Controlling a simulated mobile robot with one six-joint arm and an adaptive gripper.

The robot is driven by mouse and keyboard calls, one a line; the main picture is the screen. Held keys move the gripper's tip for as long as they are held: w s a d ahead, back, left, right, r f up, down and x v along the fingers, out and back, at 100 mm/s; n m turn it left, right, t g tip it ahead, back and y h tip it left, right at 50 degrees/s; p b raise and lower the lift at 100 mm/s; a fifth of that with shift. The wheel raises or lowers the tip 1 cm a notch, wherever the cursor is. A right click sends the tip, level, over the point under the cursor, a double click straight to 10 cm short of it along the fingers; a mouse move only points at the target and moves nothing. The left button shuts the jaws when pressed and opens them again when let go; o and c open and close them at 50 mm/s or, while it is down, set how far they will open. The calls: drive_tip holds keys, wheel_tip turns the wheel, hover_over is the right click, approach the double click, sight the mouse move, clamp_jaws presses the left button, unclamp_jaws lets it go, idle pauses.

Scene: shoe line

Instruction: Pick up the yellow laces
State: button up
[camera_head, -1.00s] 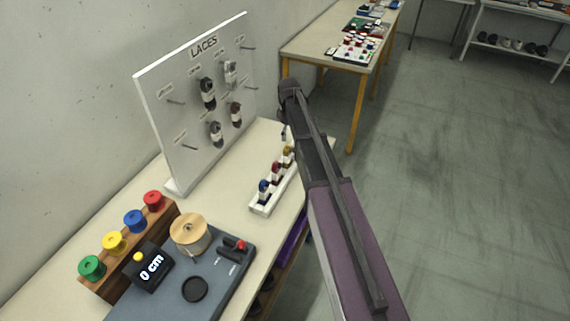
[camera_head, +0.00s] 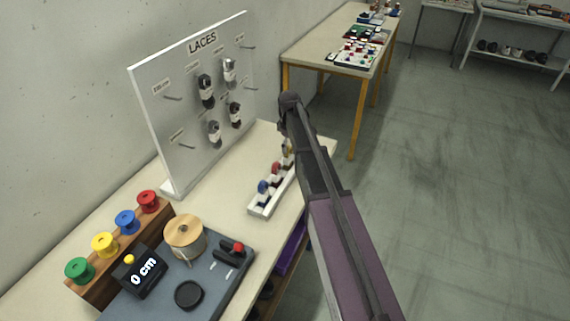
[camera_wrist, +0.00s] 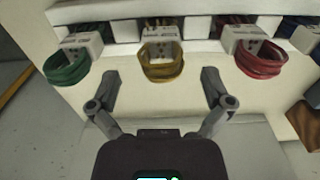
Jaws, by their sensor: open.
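The yellow laces (camera_wrist: 161,68) are a coiled bundle in the middle of the wrist view, hanging from a white holder (camera_wrist: 160,33) on the white rack. My gripper (camera_wrist: 157,88) is open and empty. Its two fingers point toward the yellow laces, one on each side in the picture, with the coil centred in the gap. I cannot tell from this view whether the fingertips reach the coil's depth. In the head view my arm covers most of the yellow laces (camera_head: 287,148) and hides the fingers.
Green laces (camera_wrist: 67,68) hang to the left and red laces (camera_wrist: 262,60) to the right of the yellow ones. The rack (camera_head: 262,208) stands on the table. A LACES board (camera_head: 180,130), spools and a measuring device (camera_head: 215,265) stand nearby. Open floor lies to the right.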

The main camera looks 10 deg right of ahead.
sight(288, 155)
drive_tip(key=shift+f, duration=0.15)
wheel_tip(288, 155, down, 5)
drive_tip(key=b, duration=0.5)
idle(0.8)
drive_tip(key=c, duration=0.9)
